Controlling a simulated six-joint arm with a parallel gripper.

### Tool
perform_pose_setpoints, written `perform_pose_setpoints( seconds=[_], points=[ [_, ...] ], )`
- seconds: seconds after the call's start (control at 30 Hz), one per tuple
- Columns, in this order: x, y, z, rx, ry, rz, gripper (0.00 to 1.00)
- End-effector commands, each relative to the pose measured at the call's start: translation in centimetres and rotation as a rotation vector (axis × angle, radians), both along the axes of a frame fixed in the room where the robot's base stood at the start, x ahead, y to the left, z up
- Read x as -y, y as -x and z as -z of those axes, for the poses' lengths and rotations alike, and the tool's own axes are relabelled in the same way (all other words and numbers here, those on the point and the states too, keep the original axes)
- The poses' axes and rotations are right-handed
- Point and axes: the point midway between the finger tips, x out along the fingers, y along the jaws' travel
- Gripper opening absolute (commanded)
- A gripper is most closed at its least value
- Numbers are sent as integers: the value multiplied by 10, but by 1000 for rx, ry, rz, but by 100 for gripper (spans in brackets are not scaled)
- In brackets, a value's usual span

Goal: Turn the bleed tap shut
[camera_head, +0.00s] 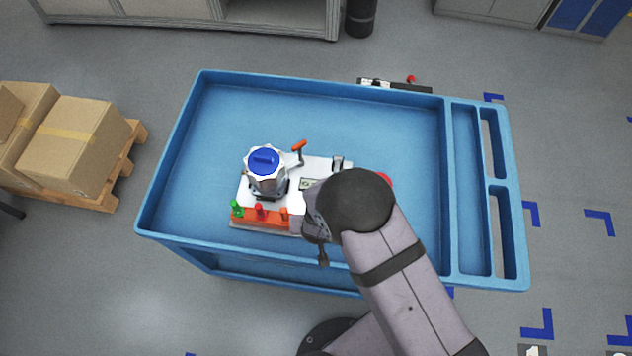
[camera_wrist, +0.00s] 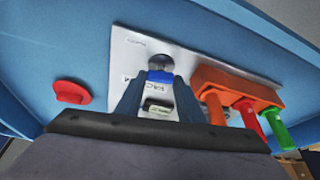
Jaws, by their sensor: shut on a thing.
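A white plate (camera_wrist: 133,50) with fittings shows in the wrist view, and it also lies in the blue tray in the head view (camera_head: 320,165). My gripper (camera_wrist: 159,84) has its two fingers over this plate, closed about a small blue piece, which I take as the bleed tap's handle (camera_wrist: 160,76). A dark round fitting shows just beyond it. In the head view my arm covers the gripper and the tap. How far the tap is turned cannot be told.
An orange block (camera_wrist: 237,88) carries orange, red and green handles close to my right finger. A silver housing with a blue cap (camera_head: 266,168) and an orange lever (camera_head: 299,146) stand on the plate. A red round piece (camera_wrist: 70,92) lies left. The tray's back is clear.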

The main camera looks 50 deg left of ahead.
Motion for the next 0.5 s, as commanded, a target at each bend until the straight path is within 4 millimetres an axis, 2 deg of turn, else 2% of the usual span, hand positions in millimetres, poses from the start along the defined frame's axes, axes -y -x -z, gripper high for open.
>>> perform_pose_setpoints(
  seconds=[0.03,0.5],
  points=[
    [-3,0,-7,3,-6,20,12],
    [-4,0,-3,3,-7,194,12]
  ],
)
